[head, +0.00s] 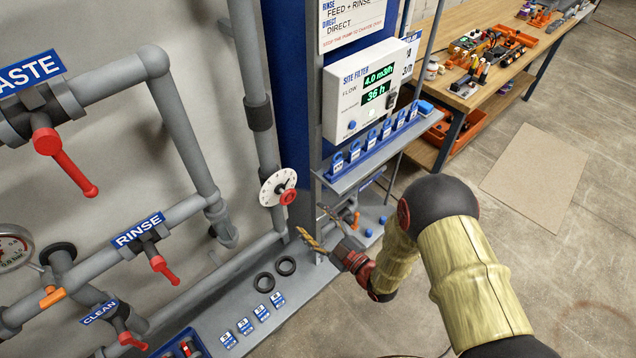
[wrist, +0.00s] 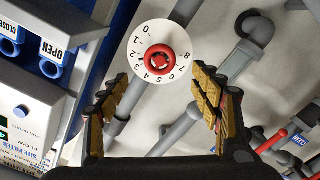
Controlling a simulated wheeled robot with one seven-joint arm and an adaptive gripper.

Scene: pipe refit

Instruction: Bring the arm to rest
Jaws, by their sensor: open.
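My gripper (head: 326,231) is in the head view, in front of the blue panel and to the right of a white numbered dial (head: 272,187) with a red knob (head: 288,197). In the wrist view my gripper (wrist: 163,105) is open, its two gold-padded fingers wide apart with nothing between them. The dial (wrist: 144,45) and its red knob (wrist: 159,60) show beyond the fingertips, upside down. The fingers look apart from the knob, though the exact distance is hard to tell.
Grey pipes with red-handled valves fill the left. A white site filter box (head: 368,88) hangs above a narrow shelf (head: 375,150) with blue tags. A lower ledge (head: 235,310) holds two black rings (head: 275,274). A wooden workbench (head: 480,75) with tools stands at back right; open floor lies before it.

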